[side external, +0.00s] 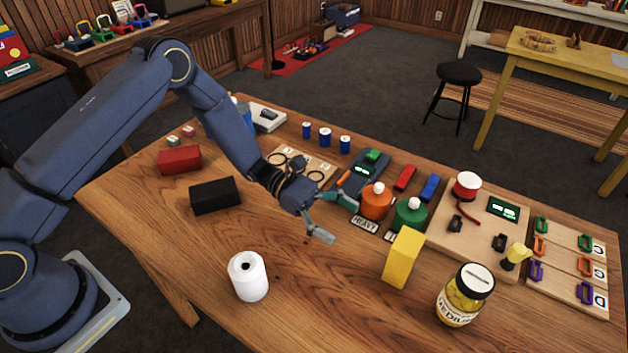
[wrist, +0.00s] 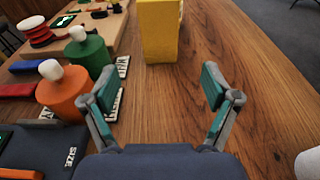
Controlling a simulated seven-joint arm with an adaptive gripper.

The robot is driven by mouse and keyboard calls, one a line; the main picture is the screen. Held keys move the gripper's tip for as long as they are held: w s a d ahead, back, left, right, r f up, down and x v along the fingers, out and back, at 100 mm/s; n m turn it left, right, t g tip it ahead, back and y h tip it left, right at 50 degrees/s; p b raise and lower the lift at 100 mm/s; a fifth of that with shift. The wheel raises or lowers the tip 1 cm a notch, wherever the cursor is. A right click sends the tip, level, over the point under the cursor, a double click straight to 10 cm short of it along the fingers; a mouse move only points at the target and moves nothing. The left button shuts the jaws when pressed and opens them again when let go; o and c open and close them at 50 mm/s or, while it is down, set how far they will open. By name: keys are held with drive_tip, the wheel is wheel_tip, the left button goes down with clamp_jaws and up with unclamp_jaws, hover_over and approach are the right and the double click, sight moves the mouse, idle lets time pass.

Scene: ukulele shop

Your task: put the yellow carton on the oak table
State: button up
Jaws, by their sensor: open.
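The yellow carton (side external: 403,257) stands upright on the oak table (side external: 330,290), between the green bottle and the jar in the side view. In the wrist view the yellow carton (wrist: 159,30) stands ahead of my gripper, near the top middle, with its top cut off by the frame. My gripper (side external: 332,216) is above the table, to the left of the carton and apart from it. In the wrist view my gripper (wrist: 157,90) has its fingers spread wide with nothing between them.
An orange bottle (side external: 376,203) and a green bottle (side external: 410,215) stand close to my gripper. A jar (side external: 465,295) is right of the carton. A white roll (side external: 248,277), a black block (side external: 214,195) and a red block (side external: 179,160) are at left. The front middle is clear.

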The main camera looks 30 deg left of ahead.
drive_tip(key=s+a+r+m+g+y, duration=0.1)
drive_tip(key=s+a+r+m+y, duration=0.35)
drive_tip(key=r, duration=0.35)
drive_tip(key=s+a+r+m+g+y, duration=0.1)
drive_tip(key=s+a+r+m+y, duration=0.25)
drive_tip(key=s+r+m, duration=0.35)
drive_tip(key=s+a+r+m+t+y, duration=0.3)
drive_tip(key=s+a+r+y, duration=0.1)
drive_tip(key=a, duration=0.4)
drive_tip(key=s+a+r+m+t+y, duration=0.3)
drive_tip(key=s+a, duration=0.3)
drive_tip(key=a, duration=0.2)
drive_tip(key=shift+s+a+r+t+y, duration=0.25)
drive_tip(key=shift+r+t+y, duration=0.35)
drive_tip(key=shift+t, duration=0.2)
